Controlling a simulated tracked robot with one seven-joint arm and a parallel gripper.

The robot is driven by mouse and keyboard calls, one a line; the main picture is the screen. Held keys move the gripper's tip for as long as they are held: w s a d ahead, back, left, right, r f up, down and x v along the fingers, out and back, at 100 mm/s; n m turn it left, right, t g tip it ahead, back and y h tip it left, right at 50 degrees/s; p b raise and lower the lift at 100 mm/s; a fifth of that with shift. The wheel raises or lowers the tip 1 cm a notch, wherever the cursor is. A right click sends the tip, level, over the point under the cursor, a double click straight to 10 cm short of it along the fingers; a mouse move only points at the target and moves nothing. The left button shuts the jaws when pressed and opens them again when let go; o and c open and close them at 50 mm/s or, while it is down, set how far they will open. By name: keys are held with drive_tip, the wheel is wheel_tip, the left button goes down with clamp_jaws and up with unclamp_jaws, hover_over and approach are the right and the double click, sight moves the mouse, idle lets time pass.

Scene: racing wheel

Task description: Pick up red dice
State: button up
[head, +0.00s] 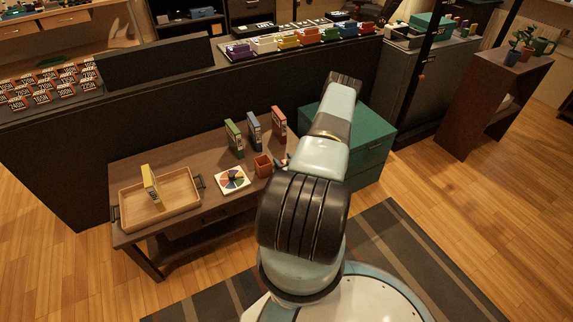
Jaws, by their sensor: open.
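I cannot make out a red dice in the head view. A small orange-red open container (263,166) stands on the low brown table (210,207), next to a white board with a coloured wheel (232,180). Whether a dice lies inside the container cannot be seen. My arm rises in front of the table's right end and hides part of it. My gripper cannot be made out; a small dark piece beside the container is too small to identify.
Green, blue and red upright boxes (279,124) stand at the table's back. A wooden tray (182,206) with a yellow box (150,183) is on its left. A green cabinet (370,150) stands right of the table. Wooden floor (450,215) is clear at right.

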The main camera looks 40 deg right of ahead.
drive_tip(key=shift+c, duration=0.2)
drive_tip(key=c, duration=1)
drive_tip(key=shift+c, duration=0.2)
drive_tip(key=shift+r, duration=0.1)
